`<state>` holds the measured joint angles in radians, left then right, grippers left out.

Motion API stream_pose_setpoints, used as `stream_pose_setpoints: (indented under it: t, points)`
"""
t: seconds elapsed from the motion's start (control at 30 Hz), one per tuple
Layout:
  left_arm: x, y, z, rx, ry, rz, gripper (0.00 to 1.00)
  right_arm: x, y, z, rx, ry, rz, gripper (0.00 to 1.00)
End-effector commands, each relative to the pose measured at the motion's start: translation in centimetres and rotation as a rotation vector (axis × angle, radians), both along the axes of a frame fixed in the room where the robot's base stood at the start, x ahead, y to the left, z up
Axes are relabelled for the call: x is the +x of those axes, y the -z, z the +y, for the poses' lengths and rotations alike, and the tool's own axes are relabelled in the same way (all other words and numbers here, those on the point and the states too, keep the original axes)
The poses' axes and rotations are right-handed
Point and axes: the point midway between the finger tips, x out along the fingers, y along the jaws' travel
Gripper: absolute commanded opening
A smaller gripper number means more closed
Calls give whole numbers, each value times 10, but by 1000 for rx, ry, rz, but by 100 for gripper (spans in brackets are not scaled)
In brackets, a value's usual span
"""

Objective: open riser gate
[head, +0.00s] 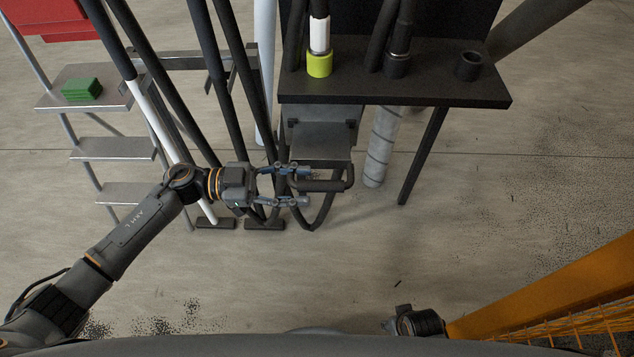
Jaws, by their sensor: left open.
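A grey metal box-like plate (320,130), which looks like the riser gate, hangs under the black shelf. A dark bar handle (322,185) sticks out in front of it. My left gripper (303,186) is open, with one finger on the far side and one on the near side of the handle's left end. I cannot tell whether the fingers touch the handle. Part of my right arm shows at the bottom edge, but I cannot make out its jaws.
The black shelf (440,92) carries a lime-collared tube (319,62) and dark sockets. Dark hoses and a white pole (155,120) stand close behind my left wrist. A metal step stand (112,148) holds a green block (82,89). An orange barrier (550,285) is lower right.

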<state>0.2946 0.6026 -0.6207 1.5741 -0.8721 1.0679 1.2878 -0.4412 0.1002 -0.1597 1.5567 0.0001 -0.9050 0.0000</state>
Motion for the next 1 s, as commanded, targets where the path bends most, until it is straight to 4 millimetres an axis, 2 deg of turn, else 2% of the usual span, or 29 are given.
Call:
stream_pose_setpoints:
  t: [0.03,0.2,0.4,1.0]
  points:
    - [0,1,13,4,-2,1,46,0,0,0,0,0,0,40]
    - [0,1,46,4,-3,2,46,0,0,0,0,0,0,40]
    - [-1,1,67,2,1,1,46,0,0,0,0,0,0,40]
    - [0,1,70,0,-1,1,46,0,0,0,0,0,-1,40]
